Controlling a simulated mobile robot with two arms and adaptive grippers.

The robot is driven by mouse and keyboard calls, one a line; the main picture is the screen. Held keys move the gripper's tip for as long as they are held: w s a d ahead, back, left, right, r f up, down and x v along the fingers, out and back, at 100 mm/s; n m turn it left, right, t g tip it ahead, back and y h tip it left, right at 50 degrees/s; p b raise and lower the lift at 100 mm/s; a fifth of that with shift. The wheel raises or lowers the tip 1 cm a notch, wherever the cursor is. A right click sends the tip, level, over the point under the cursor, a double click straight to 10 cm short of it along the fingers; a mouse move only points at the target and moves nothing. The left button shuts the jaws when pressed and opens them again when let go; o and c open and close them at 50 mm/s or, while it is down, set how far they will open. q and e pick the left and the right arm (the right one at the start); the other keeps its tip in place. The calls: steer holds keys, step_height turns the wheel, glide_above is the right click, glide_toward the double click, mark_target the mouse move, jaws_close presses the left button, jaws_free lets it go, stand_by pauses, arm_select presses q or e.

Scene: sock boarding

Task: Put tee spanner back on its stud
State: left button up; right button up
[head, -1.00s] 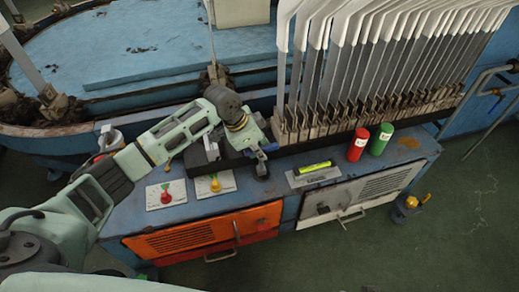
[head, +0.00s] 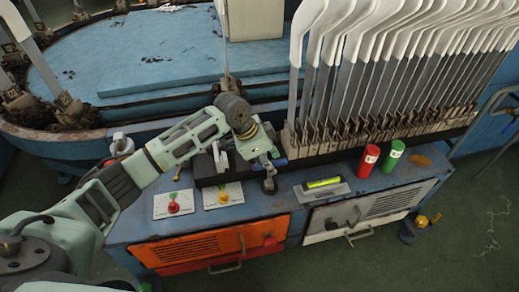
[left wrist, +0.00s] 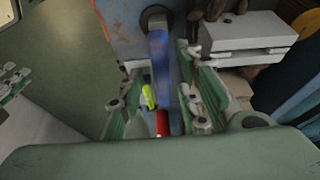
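A blue bar (left wrist: 160,65), which looks like the tee spanner's handle, lies between the fingers of my left gripper (left wrist: 157,85) in the left wrist view. Gaps show between the bar and both fingers, so the gripper looks open around it. A dark round end or collar (left wrist: 155,18) shows at the bar's far end. In the head view my left gripper (head: 262,157) is low over the blue bench, with a bit of blue (head: 281,162) beside it and a dark round piece (head: 269,184) below. I cannot make out the stud separately. My right gripper is not in view.
A bright yellow-green level (head: 323,183) on a plate lies right of the gripper. Red (head: 368,158) and green (head: 392,155) cylinders stand farther right. A rack of upright boards (head: 385,85) stands behind. Red (head: 173,207) and yellow (head: 223,197) knobs sit on plates at left.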

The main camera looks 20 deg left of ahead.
arm_select(q)
steer(key=p+v, duration=0.2)
steer(key=v, duration=0.9)
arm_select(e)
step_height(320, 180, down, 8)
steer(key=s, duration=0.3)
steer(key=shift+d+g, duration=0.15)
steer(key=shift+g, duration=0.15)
arm_select(q)
steer(key=shift+r, duration=0.1)
